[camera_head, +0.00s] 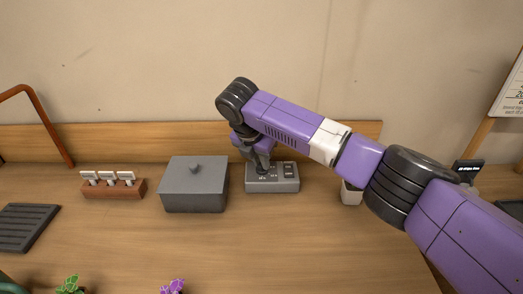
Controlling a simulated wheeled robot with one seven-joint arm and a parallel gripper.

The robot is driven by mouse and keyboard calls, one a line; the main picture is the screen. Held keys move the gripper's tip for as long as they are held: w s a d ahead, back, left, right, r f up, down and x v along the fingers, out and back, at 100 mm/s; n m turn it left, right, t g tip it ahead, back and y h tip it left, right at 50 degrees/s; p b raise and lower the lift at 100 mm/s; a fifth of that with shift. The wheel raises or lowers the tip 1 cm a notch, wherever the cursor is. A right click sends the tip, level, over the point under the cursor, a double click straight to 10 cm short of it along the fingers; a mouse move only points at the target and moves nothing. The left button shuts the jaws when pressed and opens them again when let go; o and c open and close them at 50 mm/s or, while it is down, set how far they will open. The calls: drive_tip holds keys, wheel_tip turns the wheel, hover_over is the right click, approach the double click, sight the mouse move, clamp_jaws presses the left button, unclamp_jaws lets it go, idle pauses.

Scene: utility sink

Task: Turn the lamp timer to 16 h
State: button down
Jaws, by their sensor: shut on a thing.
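The lamp timer appears to be the grey box (285,184) on the wooden counter near the back wall, with small markings on its front part and dark panels on its right side. My gripper (263,168) points down over the left part of the box and is shut on its dark knob (263,173). The gripper covers much of the knob and the dial around it. The markings are too small to read, so the setting cannot be told.
A grey lidded box (193,190) stands just left of the timer. A wooden block with white labels (113,188) and a dark ribbed tray (25,228) are farther left. A small white pot (351,193) stands right, partly behind my arm.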

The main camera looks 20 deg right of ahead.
drive_tip(key=m+g+p, duration=0.1)
drive_tip(key=m, duration=0.1)
drive_tip(key=shift+r+m+h+p, duration=0.1)
drive_tip(key=shift+m+h+p, duration=0.25)
drive_tip(key=shift+m+h, duration=0.05)
drive_tip(key=shift+w+m+g, duration=0.1)
drive_tip(key=shift+m+g, duration=0.2)
drive_tip(key=shift+m, duration=0.6)
drive_tip(key=shift+f+m+g+h+b, duration=0.3)
drive_tip(key=shift+m+b, duration=0.2)
drive_tip(key=shift+m, duration=0.2)
drive_tip(key=shift+w+r+m+b, duration=0.1)
drive_tip(key=shift+m+b, duration=0.65)
drive_tip(key=shift+m, duration=0.05)
drive_tip(key=shift+r+m+g, duration=0.1)
drive_tip(key=shift+m+g, duration=0.2)
drive_tip(key=shift+g, duration=0.1)
drive_tip(key=c, duration=1.4)
unclamp_jaws()
